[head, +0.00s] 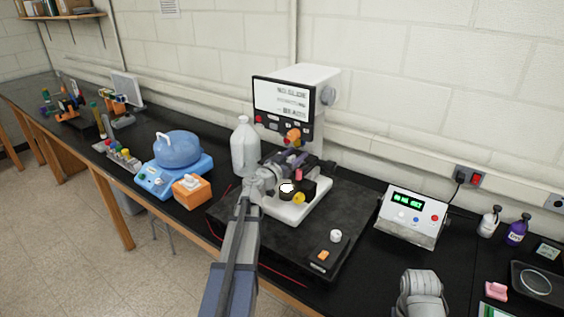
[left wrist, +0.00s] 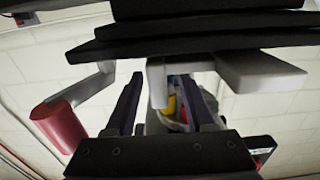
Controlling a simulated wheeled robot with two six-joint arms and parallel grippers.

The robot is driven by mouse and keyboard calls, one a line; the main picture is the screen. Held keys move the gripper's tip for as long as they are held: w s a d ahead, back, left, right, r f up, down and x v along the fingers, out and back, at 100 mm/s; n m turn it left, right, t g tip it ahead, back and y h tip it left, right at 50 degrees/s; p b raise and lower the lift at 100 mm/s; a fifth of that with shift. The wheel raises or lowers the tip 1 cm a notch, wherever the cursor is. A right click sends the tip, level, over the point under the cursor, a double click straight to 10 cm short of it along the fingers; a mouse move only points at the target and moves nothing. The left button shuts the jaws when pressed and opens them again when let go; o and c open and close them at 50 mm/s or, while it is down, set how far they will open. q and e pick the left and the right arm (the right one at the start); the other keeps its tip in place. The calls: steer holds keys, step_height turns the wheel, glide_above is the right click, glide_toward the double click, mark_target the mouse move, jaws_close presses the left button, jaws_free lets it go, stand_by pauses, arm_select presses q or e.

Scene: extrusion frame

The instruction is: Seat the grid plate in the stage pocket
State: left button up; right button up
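The microscope (head: 297,205) has a pale base and dark stage parts, with a bright white disc (head: 287,188) low on it. My left arm reaches up to it, and my left gripper (head: 288,167) is among its dark parts, where the two are hard to separate. In the left wrist view, the left gripper's dark fingers (left wrist: 164,100) stand apart, with grey parts and a bit of yellow and red seen between and beyond them. Dark flat plates cross above the fingertips. I cannot make out the grid plate or the stage pocket. My right gripper is out of view; only a grey right arm link shows.
A white bottle (head: 245,147) stands left of the microscope, beside a screen unit (head: 283,100). A blue-domed device (head: 176,149) and an orange block (head: 192,190) are further left. A control box (head: 410,217) stands right. The black mat (head: 295,248) is mostly clear in front.

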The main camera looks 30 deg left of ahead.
arm_select(q)
jaws_close()
steer(key=shift+r, duration=0.1)
stand_by(0.6)
steer(key=s+a+f, duration=0.1)
steer(key=s, duration=1.7)
steer(key=shift+a+b, duration=0.25)
steer(key=shift+b, duration=0.2)
